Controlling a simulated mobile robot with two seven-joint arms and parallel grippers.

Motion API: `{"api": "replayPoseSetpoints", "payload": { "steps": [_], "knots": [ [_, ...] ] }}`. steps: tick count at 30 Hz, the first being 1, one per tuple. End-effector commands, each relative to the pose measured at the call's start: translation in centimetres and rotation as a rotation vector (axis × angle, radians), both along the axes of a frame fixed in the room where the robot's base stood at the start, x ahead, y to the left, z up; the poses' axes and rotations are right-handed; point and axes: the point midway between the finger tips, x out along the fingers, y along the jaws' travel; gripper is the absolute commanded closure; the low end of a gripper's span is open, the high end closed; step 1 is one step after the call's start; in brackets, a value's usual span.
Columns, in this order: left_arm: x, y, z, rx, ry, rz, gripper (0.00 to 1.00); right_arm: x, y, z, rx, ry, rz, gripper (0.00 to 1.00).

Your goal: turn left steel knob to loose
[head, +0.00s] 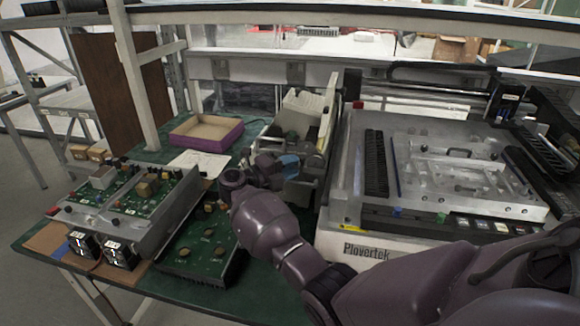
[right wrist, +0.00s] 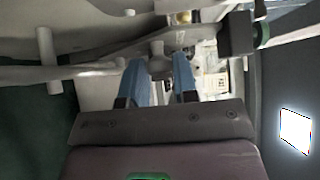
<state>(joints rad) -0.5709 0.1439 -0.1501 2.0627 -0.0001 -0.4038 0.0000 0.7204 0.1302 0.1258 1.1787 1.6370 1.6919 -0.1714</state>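A small steel knob (right wrist: 159,64) shows in the right wrist view, on a pale metal bar of the grey fixture (head: 328,117). My right gripper (right wrist: 158,72) has its two blue fingers on either side of this knob, with a narrow gap visible, so it looks open around the knob. In the head view my right gripper (head: 287,163) reaches the lower front of the fixture, and the knob there is hidden or too small to make out. I cannot tell which of the fixture's knobs this is. My left gripper is not in view.
A large Plovertek machine (head: 450,170) stands close on the right. Green circuit boards (head: 205,245) and a metal-framed board unit (head: 130,200) lie to the left. A purple-sided open box (head: 207,133) and white paper (head: 198,162) sit behind. Little free table (head: 265,285) shows.

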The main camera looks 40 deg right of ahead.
Motion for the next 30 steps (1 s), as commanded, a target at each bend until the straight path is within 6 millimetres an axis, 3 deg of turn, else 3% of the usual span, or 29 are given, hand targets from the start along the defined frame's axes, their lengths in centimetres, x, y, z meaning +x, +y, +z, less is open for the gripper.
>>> {"api": "replayPoseSetpoints", "payload": {
  "steps": [1,4,24,25,30],
  "knots": [
    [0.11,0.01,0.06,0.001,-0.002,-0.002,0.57,0.0,0.02,0.0,0.0,0.0,0.0,0.82],
    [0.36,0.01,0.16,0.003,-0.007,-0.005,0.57,0.0,0.02,0.0,0.0,0.0,0.0,0.96],
    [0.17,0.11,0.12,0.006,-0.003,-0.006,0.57,0.02,0.06,-0.21,-0.08,0.097,0.001,0.96],
    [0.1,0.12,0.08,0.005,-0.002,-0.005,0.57,0.02,0.06,-0.21,-0.08,0.097,0.001,0.7],
    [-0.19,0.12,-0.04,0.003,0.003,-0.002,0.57,0.01,0.05,-0.2,-0.08,0.096,0.001,0.48]
  ]
}}
